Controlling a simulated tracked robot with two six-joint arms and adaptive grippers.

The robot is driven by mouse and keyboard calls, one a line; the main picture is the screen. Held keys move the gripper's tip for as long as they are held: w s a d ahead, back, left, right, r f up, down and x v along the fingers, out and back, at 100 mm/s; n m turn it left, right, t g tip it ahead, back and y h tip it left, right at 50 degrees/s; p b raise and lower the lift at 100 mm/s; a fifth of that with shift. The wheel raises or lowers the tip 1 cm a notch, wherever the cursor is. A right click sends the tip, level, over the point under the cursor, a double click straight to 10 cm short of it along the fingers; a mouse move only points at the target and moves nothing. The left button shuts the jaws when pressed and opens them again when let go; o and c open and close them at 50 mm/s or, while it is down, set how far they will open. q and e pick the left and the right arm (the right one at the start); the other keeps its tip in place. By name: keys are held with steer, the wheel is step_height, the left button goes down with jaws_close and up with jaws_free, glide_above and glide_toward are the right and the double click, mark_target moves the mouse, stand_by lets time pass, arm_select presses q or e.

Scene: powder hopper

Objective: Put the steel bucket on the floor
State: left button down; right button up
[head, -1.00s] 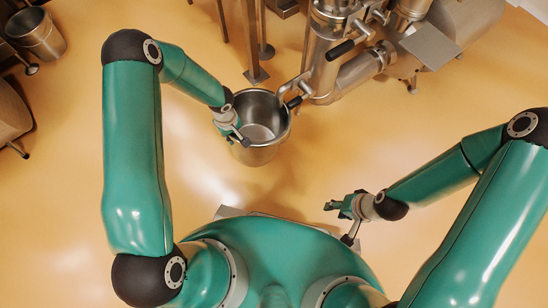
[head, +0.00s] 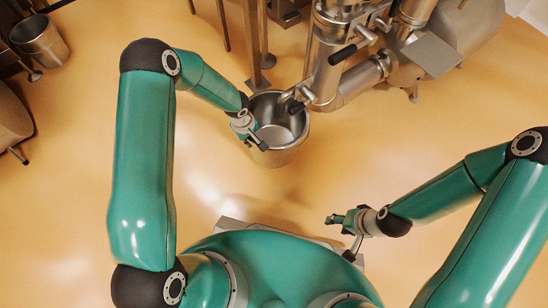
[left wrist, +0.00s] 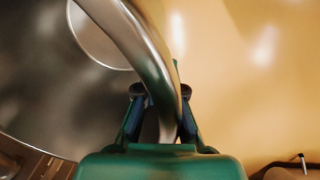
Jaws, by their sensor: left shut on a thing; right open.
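The steel bucket (head: 284,151) is open-topped and upright, below the pipework in the head view. My left gripper (head: 259,139) is shut on the left side of its rim. In the left wrist view the curved rim (left wrist: 140,48) runs between the fingers of the left gripper (left wrist: 160,92), with the bucket's inside on the left. The bucket's underside is hidden, so I cannot tell its height above the floor. My right gripper (head: 338,219) is open and empty, apart from the bucket at the lower right.
The yellow floor (head: 75,170) is clear at the left and in front of the bucket. Steel pipework and valves (head: 335,75) stand close behind and right of the bucket. Metal legs (head: 256,50) stand behind it. Another metal bucket (head: 42,42) is at the top left.

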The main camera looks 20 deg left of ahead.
arm_select(q)
steer(key=f, duration=0.2)
steer(key=f+b, duration=0.1)
steer(key=f, duration=0.1)
steer(key=w+d+f+b, duration=0.1)
steer(key=f, duration=0.1)
steer(key=shift+f+b, duration=0.9)
steer(key=shift+f, duration=1.05)
steer(key=c, duration=1.7)
jaws_free()
steer(key=shift+f, duration=0.15)
steer(key=shift+c, duration=0.2)
steer(key=o, duration=0.5)
steer(key=shift+s, duration=0.1)
steer(key=shift+c, duration=0.2)
steer(key=shift+r, duration=0.2)
